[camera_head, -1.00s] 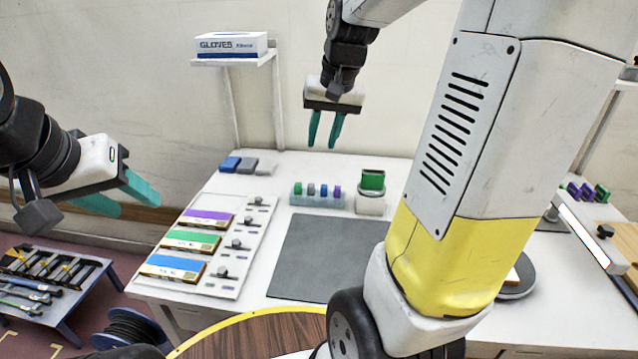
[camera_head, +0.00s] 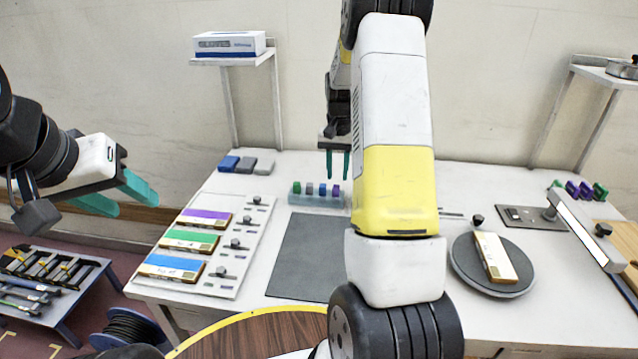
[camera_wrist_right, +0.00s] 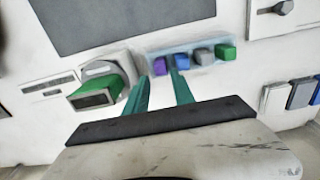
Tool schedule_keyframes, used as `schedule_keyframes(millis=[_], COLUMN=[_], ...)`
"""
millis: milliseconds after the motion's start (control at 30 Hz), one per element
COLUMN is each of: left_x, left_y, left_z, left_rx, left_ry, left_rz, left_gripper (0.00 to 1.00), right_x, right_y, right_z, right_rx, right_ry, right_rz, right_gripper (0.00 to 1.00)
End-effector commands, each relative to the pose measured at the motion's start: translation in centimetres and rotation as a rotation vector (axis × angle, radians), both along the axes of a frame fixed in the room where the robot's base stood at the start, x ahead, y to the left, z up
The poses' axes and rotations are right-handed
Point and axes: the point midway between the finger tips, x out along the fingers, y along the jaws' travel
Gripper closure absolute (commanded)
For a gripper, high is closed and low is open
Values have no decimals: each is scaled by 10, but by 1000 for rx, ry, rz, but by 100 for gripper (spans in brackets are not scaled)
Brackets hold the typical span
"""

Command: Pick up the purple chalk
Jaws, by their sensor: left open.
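The purple chalk (camera_head: 336,190) stands at the right end of a pale blue holder (camera_head: 318,202) at the back of the bench. Blue, grey and green chalks stand beside it in a row. My right gripper (camera_head: 338,177) points down just above the purple chalk, fingers apart. In the right wrist view the purple chalk (camera_wrist_right: 160,66) shows between the teal fingertips (camera_wrist_right: 159,77), with nothing held. Whether the fingers reach down beside it I cannot tell. My left gripper (camera_head: 130,202) is open and empty at the left, away from the bench.
A green block on a white stand (camera_wrist_right: 97,95) is close beside the holder; my right arm hides it in the head view. A grey mat (camera_head: 300,260) lies clear in front. A board with coloured boxes (camera_head: 230,272) is left; a round dish (camera_head: 465,262) is right.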

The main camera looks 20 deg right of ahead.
Motion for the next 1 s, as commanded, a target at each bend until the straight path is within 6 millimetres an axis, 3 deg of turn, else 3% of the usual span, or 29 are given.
schedule_keyframes(millis=[233,567,733,1000], left_x=[0,0,0,0], left_y=[0,0,0,0], left_z=[0,0,0,0], left_rx=[0,0,0,0], left_ry=[0,0,0,0], left_rz=[0,0,0,0], left_gripper=[52,52,52,52], right_x=[-4,-3,-3,-3], right_y=[3,3,3,3], right_z=[-37,-45,-44,-44], right_rx=[1,0,0,0], right_ry=[4,1,0,0], right_rz=[0,1,1,1], right_gripper=[70,70,100,100])
